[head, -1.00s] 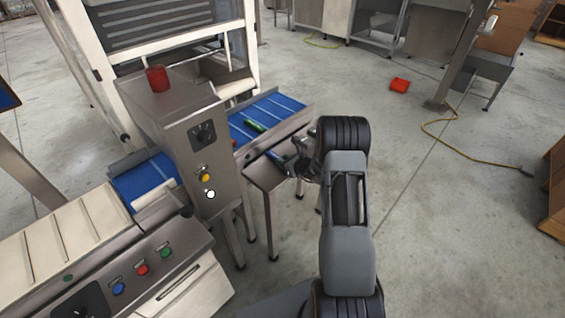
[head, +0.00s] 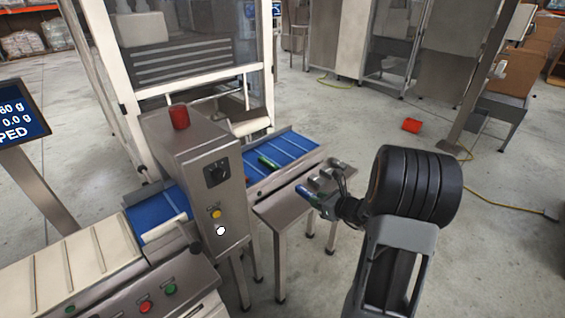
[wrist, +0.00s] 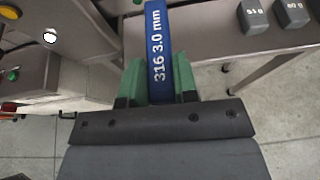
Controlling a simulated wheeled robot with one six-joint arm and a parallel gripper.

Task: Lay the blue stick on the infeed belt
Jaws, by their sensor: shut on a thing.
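The blue stick (wrist: 160,50), marked "316 3.0 mm", is between the green fingers of my gripper (wrist: 158,85) in the wrist view, which is shut on it. In the head view the blue stick (head: 309,195) points left from my gripper (head: 327,205), over or beside the small steel stand. I cannot tell whether it touches the stand. A blue belt (head: 296,148), seemingly the infeed, lies beyond the stand, behind and left of my gripper. The stick is apart from this belt.
A green stick (head: 268,163) lies on that belt. The steel stand (head: 278,209) carries grey blocks (wrist: 254,18) near my gripper. A steel control housing (head: 205,180) with a red beacon (head: 179,117) stands left. A red item (head: 411,125) lies on the floor.

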